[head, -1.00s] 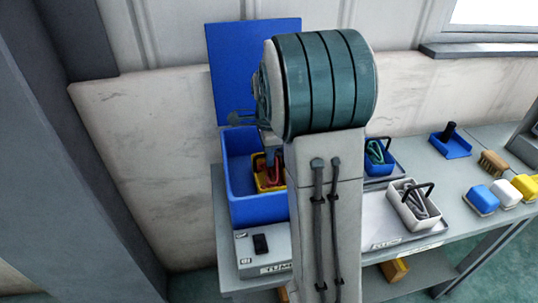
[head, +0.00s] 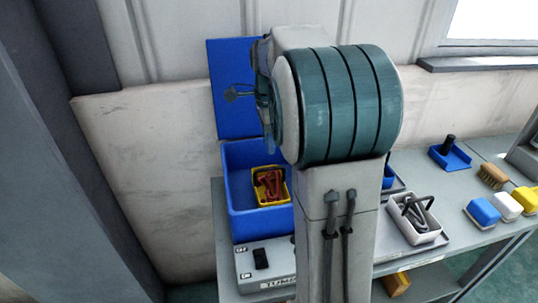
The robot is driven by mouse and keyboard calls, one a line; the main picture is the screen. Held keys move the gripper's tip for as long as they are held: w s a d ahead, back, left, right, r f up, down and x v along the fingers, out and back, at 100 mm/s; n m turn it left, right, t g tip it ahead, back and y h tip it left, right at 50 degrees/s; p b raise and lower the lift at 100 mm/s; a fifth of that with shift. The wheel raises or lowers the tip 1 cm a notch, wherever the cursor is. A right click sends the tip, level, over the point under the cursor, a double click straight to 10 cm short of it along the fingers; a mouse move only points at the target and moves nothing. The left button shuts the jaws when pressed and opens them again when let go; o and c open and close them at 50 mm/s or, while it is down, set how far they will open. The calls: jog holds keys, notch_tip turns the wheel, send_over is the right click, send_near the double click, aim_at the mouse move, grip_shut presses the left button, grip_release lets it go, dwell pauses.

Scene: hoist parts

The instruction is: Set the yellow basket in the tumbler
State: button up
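The tumbler (head: 258,224) is a blue open box with its blue lid (head: 229,85) standing up behind it. The yellow basket (head: 265,200) sits inside the tumbler toward its right side, with red metal parts in it. My gripper (head: 269,133) is above the basket and apart from it, partly hidden behind my arm. I cannot make out whether its fingers are open or shut; nothing shows hanging from it.
A grey control box (head: 264,262) with a black switch stands in front of the tumbler. A white basket (head: 416,222) with grey parts stands on a tray at right. A blue basket (head: 388,178) is mostly hidden by my arm. A brush (head: 492,176) and coloured blocks (head: 483,212) lie farther right.

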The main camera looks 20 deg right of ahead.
jog(key=s+a+f+n+t, duration=0.1)
jog(key=s+a+n, duration=0.4)
jog(key=s+n, duration=0.5)
jog(key=s+a+f+n+t, duration=0.1)
jog(key=s+a+f+n, duration=0.3)
jog(key=s+n, duration=0.6)
jog(key=shift+s+a+t, duration=0.3)
jog(key=shift+a+t, duration=0.1)
jog(key=shift+a, duration=0.2)
